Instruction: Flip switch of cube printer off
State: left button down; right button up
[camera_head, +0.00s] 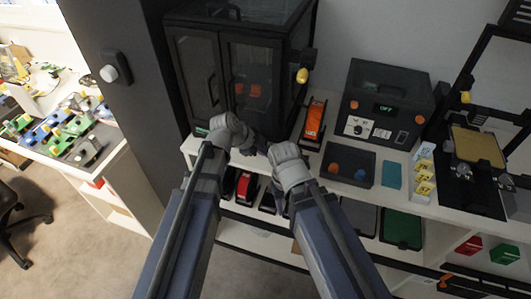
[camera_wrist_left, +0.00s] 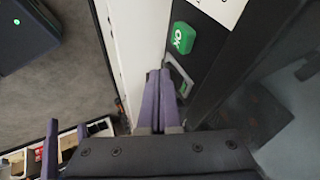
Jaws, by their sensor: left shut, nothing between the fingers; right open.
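The cube printer (camera_head: 222,75) is the dark cabinet with glazed doors at the back of the bench, with orange pieces behind the right door. In the left wrist view, its dark lower front has a green OK button (camera_wrist_left: 182,38) and a grey-framed switch (camera_wrist_left: 180,80) below it. My left gripper (camera_wrist_left: 160,75) is shut and empty, its purple fingertips right beside the switch frame. I cannot tell whether they touch it, and they partly cover it. The switch's position is unclear. My right gripper (camera_wrist_left: 65,145) is open and empty, lower left in that view; its fingers are hard to make out in the head view.
Right of the printer are an orange tool in a tray (camera_head: 314,122), a dark device with a lit display (camera_head: 385,102), a tray with knobs (camera_head: 348,164) and yellow-marked small boxes (camera_head: 424,172). A shelf with bins lies below. A dark column (camera_head: 130,95) stands at left.

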pick_arm(q)
jog(key=shift+w+r, duration=0.1)
jog(key=shift+w, duration=0.1)
pick_arm(e)
jog(key=shift+r, duration=0.1)
pick_arm(q)
jog(key=shift+r+p, duration=0.7)
jog(key=shift+p, duration=0.15)
pick_arm(e)
jog(key=shift+r, duration=0.65)
pick_arm(q)
jog(key=shift+s+d, duration=0.1)
